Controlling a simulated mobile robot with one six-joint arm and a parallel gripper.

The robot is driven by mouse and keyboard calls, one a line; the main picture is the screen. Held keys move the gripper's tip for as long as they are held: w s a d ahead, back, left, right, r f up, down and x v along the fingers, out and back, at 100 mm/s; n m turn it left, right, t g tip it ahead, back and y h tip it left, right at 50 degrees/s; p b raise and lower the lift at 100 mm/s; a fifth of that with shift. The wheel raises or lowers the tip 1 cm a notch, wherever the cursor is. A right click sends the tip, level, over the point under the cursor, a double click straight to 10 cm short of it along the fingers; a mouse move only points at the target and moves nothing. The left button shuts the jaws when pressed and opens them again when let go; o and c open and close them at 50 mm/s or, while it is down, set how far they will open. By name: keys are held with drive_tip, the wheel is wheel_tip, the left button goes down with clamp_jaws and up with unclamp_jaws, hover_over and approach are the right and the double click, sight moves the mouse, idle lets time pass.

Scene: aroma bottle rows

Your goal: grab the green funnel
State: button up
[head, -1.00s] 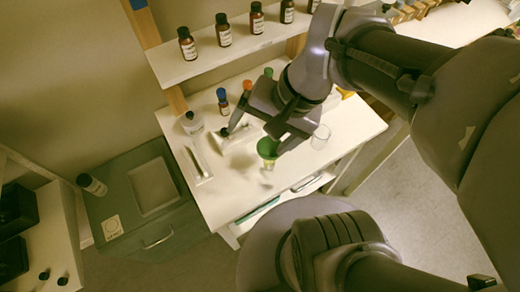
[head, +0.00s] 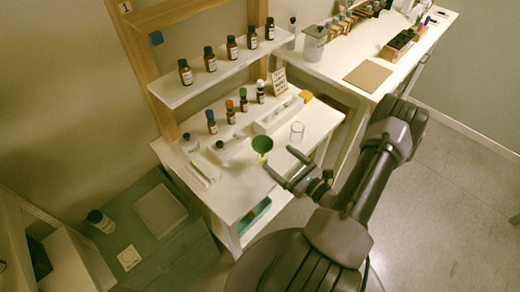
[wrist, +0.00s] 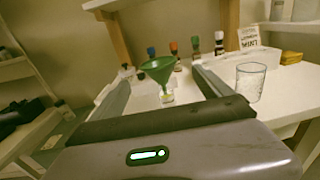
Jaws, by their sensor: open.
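The green funnel (head: 262,144) stands upright, wide mouth up, near the front edge of the white table (head: 232,200). Its stem goes down to a small vessel with pale yellow contents (wrist: 167,98); how deep it sits in it is hard to tell. My gripper (head: 278,160) is open and empty, low at the table's front edge, its fingers pointing at the funnel. In the wrist view the funnel (wrist: 158,68) shows ahead between the two fingers, nearer the left one, apart from both.
A clear glass beaker (wrist: 250,80) stands just right of the right finger. Behind are small bottles with coloured caps (head: 229,112), a white tray (head: 278,116) and a shelf of brown bottles (head: 231,48). Free floor lies right of the table.

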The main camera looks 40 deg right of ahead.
sight(257, 139)
drive_tip(key=w, duration=0.3)
drive_tip(key=w+b, duration=0.1)
drive_tip(key=w, duration=0.6)
drive_tip(key=shift+w+a+r, duration=0.2)
drive_tip(key=shift+w+r, duration=0.1)
drive_tip(key=shift+r, duration=0.1)
drive_tip(key=shift+s, duration=0.1)
drive_tip(key=c, duration=1.4)
